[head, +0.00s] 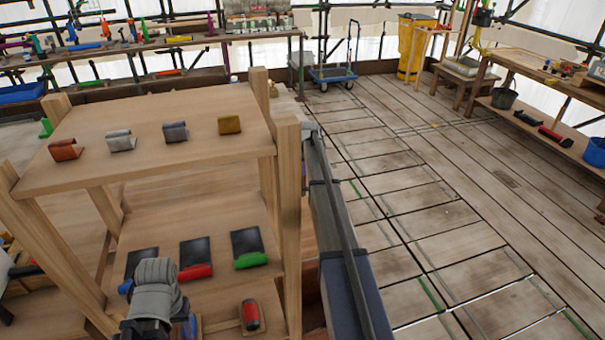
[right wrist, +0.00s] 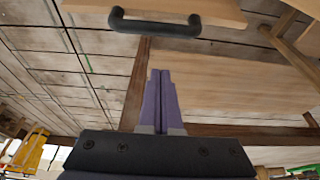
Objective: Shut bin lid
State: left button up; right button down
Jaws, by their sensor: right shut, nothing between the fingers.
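In the right wrist view, my right gripper (right wrist: 160,74) has its two purple fingers together and empty. A black bar handle (right wrist: 175,27) on a pale wooden panel (right wrist: 205,9) lies beyond the fingertips. A gap shows in the picture between handle and fingertips; they do not grip it. Whether this panel is the bin lid, I cannot tell for sure. I cannot make out the right gripper's fingers or this handle in the head view. My left gripper is not in view.
In the head view, a wooden rack (head: 185,180) with brackets and pads fills the left. A long dark rail (head: 347,240) runs beside it. A yellow container (head: 411,48) and blue trolley (head: 333,73) stand far back. The plank floor (head: 450,190) at right is mostly clear.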

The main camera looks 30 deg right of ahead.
jog(key=a+b+x, duration=0.1)
jog(key=b+x, duration=0.5)
jog(key=x, duration=0.2)
jog(key=s+r+p, duration=0.1)
jog(key=s, duration=0.1)
jog(key=s+r, duration=0.1)
jog(key=shift+s+r+p, duration=0.2)
jog(key=shift+s+p, duration=0.2)
